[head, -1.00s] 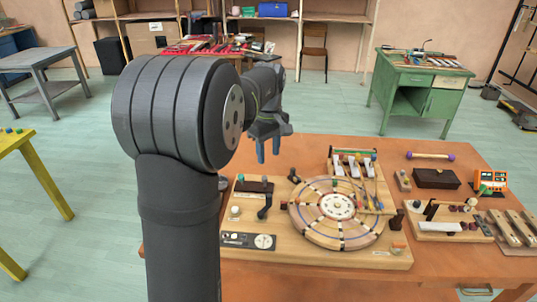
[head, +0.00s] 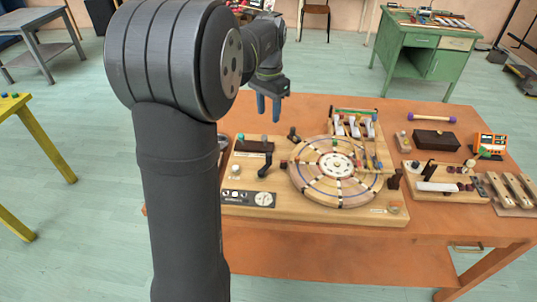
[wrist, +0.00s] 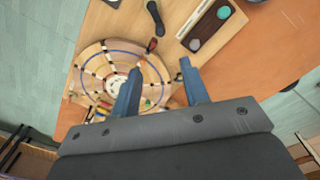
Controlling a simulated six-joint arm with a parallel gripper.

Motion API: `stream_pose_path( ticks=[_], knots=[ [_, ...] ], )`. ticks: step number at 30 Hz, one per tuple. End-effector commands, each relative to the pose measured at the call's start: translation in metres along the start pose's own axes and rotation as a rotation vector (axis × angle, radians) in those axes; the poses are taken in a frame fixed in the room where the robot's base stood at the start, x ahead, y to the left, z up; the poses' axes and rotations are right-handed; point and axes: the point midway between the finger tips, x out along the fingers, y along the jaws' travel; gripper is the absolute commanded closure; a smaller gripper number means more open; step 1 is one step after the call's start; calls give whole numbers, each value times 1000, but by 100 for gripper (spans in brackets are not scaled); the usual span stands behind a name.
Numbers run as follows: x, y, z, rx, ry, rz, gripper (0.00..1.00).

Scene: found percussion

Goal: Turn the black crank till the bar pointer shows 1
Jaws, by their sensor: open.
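The black crank (head: 265,163) stands on the wooden board (head: 300,211), left of a large round wheel. In the wrist view a black crank-like part (wrist: 156,18) shows near the top, beyond the fingers. A dark panel with a white round dial (head: 264,199) sits on the board's front left; its pointer is too small to read. My gripper (head: 269,108) is open and empty, in the air behind and above the crank, apart from it. Its two blue fingers (wrist: 160,68) are spread in the wrist view.
The wheel (head: 336,172) lies close right of the crank, and a dark brown block (head: 253,146) close behind it. A smaller black part (head: 293,134) stands behind the wheel. More boards and boxes, such as a dark box (head: 436,141), are on the right of the orange table (head: 320,240).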

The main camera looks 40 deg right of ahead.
Motion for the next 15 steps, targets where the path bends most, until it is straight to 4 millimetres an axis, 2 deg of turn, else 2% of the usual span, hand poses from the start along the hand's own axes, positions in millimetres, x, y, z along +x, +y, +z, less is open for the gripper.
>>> stream_pose_path(
  ticks=[4, 7, 15],
  knots=[
    [5, 0, 0, 34, -1, 1, 59],
    [17, 0, 0, 34, -2, 2, 59],
    [72, 0, 0, 32, -3, 3, 59]
  ],
)
